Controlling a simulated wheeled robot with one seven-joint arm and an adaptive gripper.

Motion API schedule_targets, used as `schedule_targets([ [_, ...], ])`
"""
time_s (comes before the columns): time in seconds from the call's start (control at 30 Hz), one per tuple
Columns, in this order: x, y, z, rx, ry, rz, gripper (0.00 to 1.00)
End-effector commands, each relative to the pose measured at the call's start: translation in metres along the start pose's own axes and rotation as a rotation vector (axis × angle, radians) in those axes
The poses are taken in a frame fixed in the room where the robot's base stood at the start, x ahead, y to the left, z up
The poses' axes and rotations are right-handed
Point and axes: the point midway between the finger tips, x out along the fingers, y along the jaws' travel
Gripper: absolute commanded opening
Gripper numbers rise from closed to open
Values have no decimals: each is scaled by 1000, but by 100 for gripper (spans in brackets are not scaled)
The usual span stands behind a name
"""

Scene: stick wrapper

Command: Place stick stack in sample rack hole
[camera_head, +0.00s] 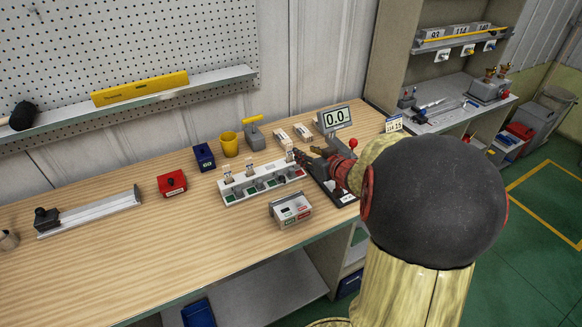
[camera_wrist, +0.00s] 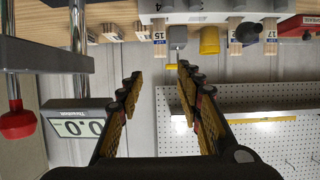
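The white sample rack (camera_head: 262,187) stands on the wooden bench, with a row of holes and small coloured marks along its front. Pale stick stacks stand upright in it, one (camera_head: 228,175) near its left end and another (camera_head: 250,169) beside it. A stack labelled 15 (camera_wrist: 159,30) shows at the rack in the wrist view, ahead of my fingertips and apart from them. My gripper (camera_wrist: 159,76) is open, with nothing between its fingers. In the head view my gripper (camera_head: 304,157) is at the rack's right end, close to a stack there; contact cannot be told.
A tester with a 0.0 display (camera_head: 336,118) and a red-knobbed lever stands right of the rack. A small grey-white box (camera_head: 290,211) sits in front. A yellow cup (camera_head: 229,144), blue box (camera_head: 204,157) and red box (camera_head: 172,184) are left.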

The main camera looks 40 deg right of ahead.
Motion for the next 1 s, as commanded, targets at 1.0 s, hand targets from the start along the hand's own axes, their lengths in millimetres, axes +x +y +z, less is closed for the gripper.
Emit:
schedule_targets([
  [1.0,-283,-283,36,-165,-675,-189,36],
])
